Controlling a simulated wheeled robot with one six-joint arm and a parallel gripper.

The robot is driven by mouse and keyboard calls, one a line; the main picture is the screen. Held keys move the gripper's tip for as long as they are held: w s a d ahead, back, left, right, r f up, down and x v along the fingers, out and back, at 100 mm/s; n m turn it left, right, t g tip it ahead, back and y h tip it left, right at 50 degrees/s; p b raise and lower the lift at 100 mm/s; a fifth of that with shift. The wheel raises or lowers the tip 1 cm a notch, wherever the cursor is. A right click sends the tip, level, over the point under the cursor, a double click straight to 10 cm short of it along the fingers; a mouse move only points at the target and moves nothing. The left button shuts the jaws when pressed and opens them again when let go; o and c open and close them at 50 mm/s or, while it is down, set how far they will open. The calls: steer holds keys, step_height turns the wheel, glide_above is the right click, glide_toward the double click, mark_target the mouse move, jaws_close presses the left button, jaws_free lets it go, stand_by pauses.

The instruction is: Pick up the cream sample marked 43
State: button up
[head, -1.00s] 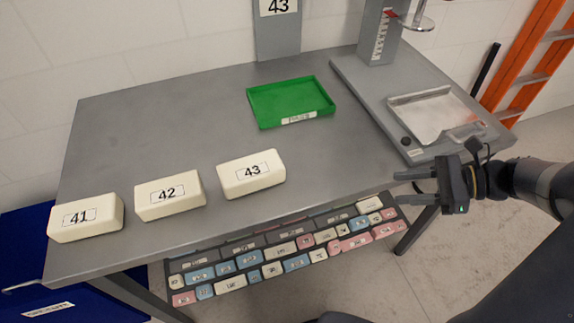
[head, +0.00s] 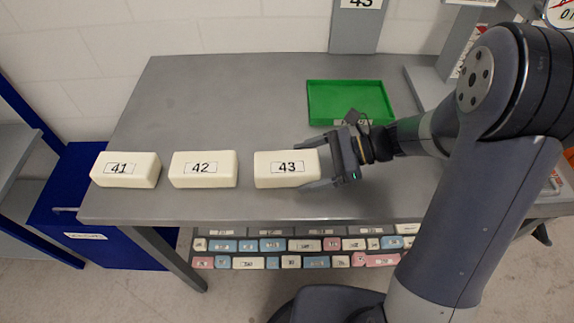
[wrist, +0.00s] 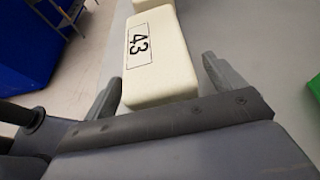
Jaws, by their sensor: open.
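The cream sample marked 43 (head: 287,170) lies flat on the grey table, label up, the rightmost of the row of cream blocks. My gripper (head: 311,167) is at its right end, with one finger on the far side and one on the near side. In the wrist view, the sample (wrist: 160,60) reaches between the two open fingers of the gripper (wrist: 165,82). Its near end lies between the fingertips, with a visible gap to the right finger. I cannot tell whether the left finger touches it.
Cream blocks marked 42 (head: 203,169) and 41 (head: 125,169) lie to the left in the same row. A green tray (head: 318,88) is behind my gripper. A blue cabinet (head: 75,200) stands left of the table (head: 190,90). A shelf of small blocks (head: 300,245) is below the front edge.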

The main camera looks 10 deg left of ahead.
steer(key=shift+s+a+f, duration=0.15)
steer(key=shift+a+f, duration=0.05)
steer(key=shift+a, duration=0.25)
steer(key=shift+c, duration=0.6)
steer(key=c, duration=0.9)
